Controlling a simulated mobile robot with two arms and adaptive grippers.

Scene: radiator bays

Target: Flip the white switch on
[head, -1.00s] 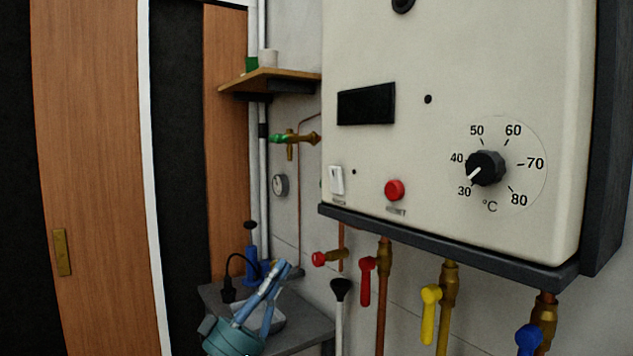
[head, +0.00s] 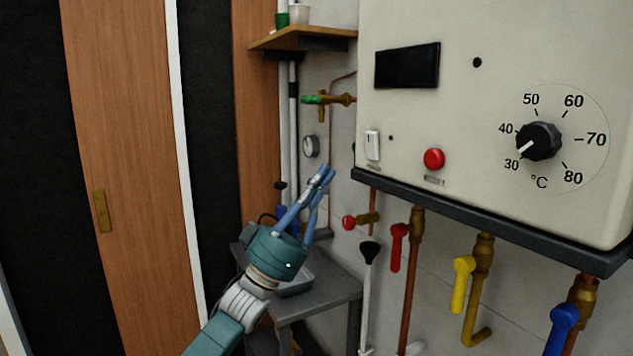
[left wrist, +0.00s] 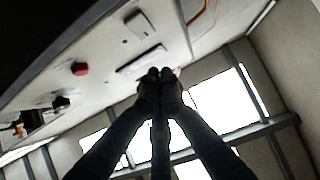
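The white switch (head: 372,145) is on the lower left of the cream heater's front (head: 460,110), left of a red button (head: 434,159). Whether it is on or off I cannot tell. My left gripper (head: 325,173) is left of and slightly below the switch in the head view, apart from it, its blue fingers pointing up. Its fingertips meet and hold nothing visible. In the left wrist view the closed fingertips (left wrist: 160,75) point up toward the heater front, with the switch (left wrist: 139,25) above them. My right gripper is not in view.
A temperature knob (head: 539,141) and a dark display (head: 407,65) share the heater front. Pipes with red, yellow (head: 463,283) and blue (head: 562,328) valve levers hang below. A shelf (head: 303,38) and a green-handled tap (head: 328,100) are left. A grey table (head: 318,297) stands below.

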